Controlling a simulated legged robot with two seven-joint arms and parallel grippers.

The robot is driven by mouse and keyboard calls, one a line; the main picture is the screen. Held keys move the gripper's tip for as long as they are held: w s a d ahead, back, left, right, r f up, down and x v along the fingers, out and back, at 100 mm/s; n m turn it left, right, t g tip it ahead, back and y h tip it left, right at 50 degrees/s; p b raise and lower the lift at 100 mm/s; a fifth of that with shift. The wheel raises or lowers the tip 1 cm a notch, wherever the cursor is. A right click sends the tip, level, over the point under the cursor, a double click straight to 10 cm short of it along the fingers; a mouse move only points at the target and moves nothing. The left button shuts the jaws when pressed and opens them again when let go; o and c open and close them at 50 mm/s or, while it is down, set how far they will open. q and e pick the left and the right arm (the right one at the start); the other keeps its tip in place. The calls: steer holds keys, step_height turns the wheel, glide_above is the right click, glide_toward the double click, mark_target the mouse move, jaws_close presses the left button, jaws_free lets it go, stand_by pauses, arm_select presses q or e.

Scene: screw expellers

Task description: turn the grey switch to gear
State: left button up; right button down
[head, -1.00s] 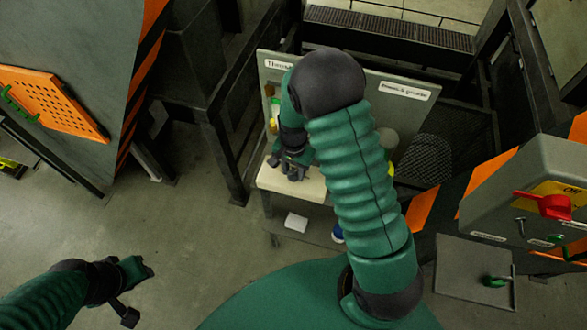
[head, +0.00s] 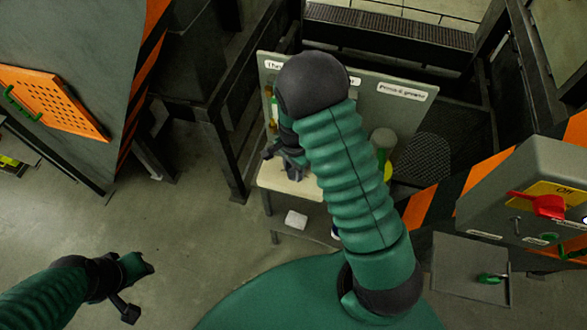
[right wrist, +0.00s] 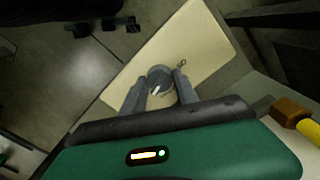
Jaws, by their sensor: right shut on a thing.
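My right gripper (head: 294,172) is low over the pale bench top (head: 275,184) in the head view. In the right wrist view its two grey fingers (right wrist: 160,82) are shut on a round grey knob with a white mark, which looks like the grey switch (right wrist: 158,73). A small dark marking (right wrist: 181,64) shows beside it on the pale surface. My fingers cover its sides, and the mark's exact setting is hard to read. My left gripper (head: 143,266) is over the floor at lower left, far from the bench; its fingers are too small to read.
A labelled grey panel (head: 405,92) stands behind the bench. A green and yellow bottle-like thing (head: 383,150) stands right of my arm. A control box with a red switch (head: 542,205) is at right. An orange perforated panel (head: 55,100) is at left. Open floor lies between.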

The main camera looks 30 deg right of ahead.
mark_target(293, 170)
steer(key=c, duration=0.9)
jaws_free()
steer(key=shift+w, duration=0.1)
steer(key=shift+c, duration=0.2)
step_height(293, 170, up, 17)
steer(key=b, duration=0.1)
steer(key=shift+f, duration=0.1)
